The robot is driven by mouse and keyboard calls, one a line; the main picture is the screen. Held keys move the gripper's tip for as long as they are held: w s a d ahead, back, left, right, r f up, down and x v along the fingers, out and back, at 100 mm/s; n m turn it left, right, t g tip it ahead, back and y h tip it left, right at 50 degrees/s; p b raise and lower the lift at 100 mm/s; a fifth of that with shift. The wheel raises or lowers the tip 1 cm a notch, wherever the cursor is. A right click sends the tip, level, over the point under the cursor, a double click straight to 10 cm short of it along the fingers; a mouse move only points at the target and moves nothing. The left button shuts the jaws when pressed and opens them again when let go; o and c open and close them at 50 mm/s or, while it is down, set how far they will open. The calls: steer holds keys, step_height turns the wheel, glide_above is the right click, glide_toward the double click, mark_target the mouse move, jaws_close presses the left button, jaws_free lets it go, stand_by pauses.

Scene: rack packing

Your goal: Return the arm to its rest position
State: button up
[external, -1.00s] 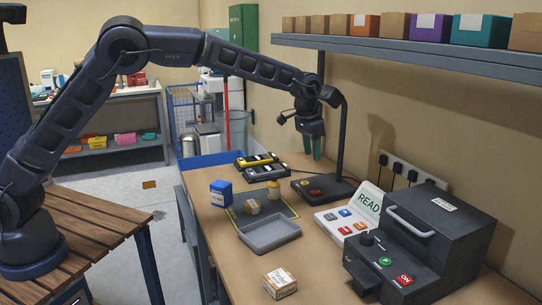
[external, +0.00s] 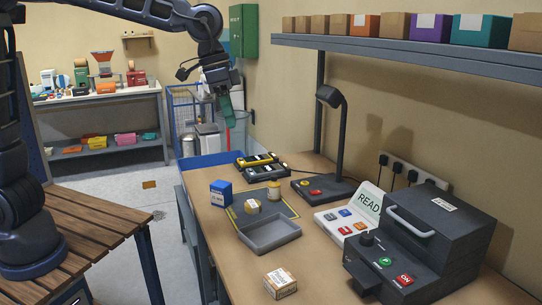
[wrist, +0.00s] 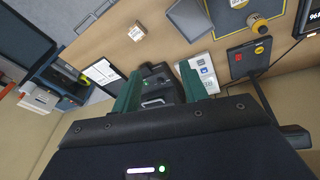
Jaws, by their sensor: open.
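My gripper (external: 227,110) hangs at the end of my bent arm at the upper middle of the external view, with its green fingers pointing down. It is well above the bench's far end and touches nothing. In the wrist view the two green fingers of my gripper (wrist: 160,78) stand apart with nothing held between them. The black machine shows in the background beyond the gap.
The workbench (external: 208,255) holds a grey tray (external: 270,236), a blue box (external: 220,194), a small carton (external: 280,284), a lamp-like stand (external: 333,150) and a black machine (external: 430,235). A shelf (external: 400,57) runs along the right wall. A green cabinet (external: 244,30) hangs behind my gripper.

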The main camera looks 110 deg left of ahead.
steer(key=s+d+r+m, duration=0.2)
steer(key=s+d+m, duration=0.1)
steer(key=s+d, duration=1.35)
steer(key=s+d+f+m, duration=0.1)
steer(key=s+d+f, duration=0.1)
steer(key=s, duration=0.3)
steer(key=s+d+f+t, duration=0.1)
steer(key=s+d+f, duration=0.1)
steer(key=s+d, duration=0.2)
steer(key=s+d+f+m, duration=0.1)
steer(key=s+d+f, duration=0.1)
steer(key=s, duration=0.5)
steer(key=shift+d+f+m, duration=0.3)
steer(key=shift+d+f, duration=0.05)
steer(key=shift+d, duration=0.2)
steer(key=shift+c, duration=0.2)
